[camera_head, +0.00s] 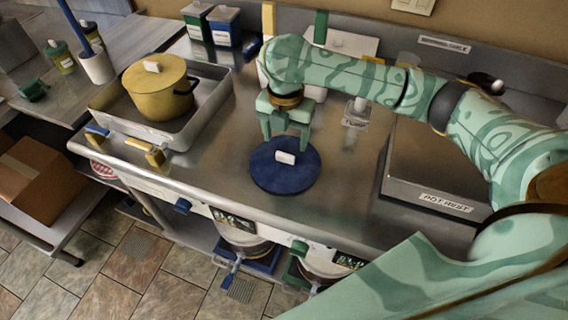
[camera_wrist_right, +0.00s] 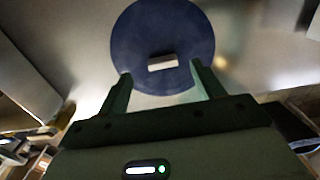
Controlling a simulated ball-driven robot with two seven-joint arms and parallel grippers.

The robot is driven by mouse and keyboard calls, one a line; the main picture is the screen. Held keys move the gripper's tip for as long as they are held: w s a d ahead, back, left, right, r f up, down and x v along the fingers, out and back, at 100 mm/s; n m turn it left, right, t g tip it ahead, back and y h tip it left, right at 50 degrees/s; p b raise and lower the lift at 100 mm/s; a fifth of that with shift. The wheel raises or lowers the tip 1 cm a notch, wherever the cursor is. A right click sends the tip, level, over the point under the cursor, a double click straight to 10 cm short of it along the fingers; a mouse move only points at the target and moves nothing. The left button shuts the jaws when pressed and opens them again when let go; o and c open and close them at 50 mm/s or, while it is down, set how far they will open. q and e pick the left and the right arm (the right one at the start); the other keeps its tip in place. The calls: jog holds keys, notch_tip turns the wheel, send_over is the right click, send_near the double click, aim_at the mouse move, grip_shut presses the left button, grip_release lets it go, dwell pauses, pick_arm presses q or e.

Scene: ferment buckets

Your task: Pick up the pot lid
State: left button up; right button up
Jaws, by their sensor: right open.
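A round dark blue lid (camera_head: 268,172) with a pale block-shaped handle (camera_head: 285,157) lies flat on the steel counter in the head view. In the right wrist view the blue lid (camera_wrist_right: 190,28) shows ahead of the fingers, its pale handle (camera_wrist_right: 162,63) just beyond and between them. My right gripper (camera_head: 286,140) is open and empty, with its fingers pointing down above the back part of the lid. A yellow pot (camera_head: 155,95) with a yellow lid (camera_head: 150,72) and a pale handle stands in a steel tray at the left. My left gripper is not in view.
The steel tray (camera_head: 183,143) has a raised rim. A raised steel box (camera_head: 425,185) labelled "POT REST" stands right of the lid. Green and blue containers (camera_head: 197,22) stand at the back. Bare counter (camera_head: 220,150) lies left of the lid.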

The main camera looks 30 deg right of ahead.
aim_at(285, 154)
jog(key=shift+s+f, duration=0.1)
jog(key=shift+f, duration=0.25)
jog(key=f+b, duration=0.1)
jog(key=f, duration=0.1)
jog(key=f+b, duration=0.2)
jog(key=shift+s+a+f, duration=0.2)
jog(key=shift+f, duration=0.2)
jog(key=shift+r, duration=0.2)
jog(key=c, duration=1.1)
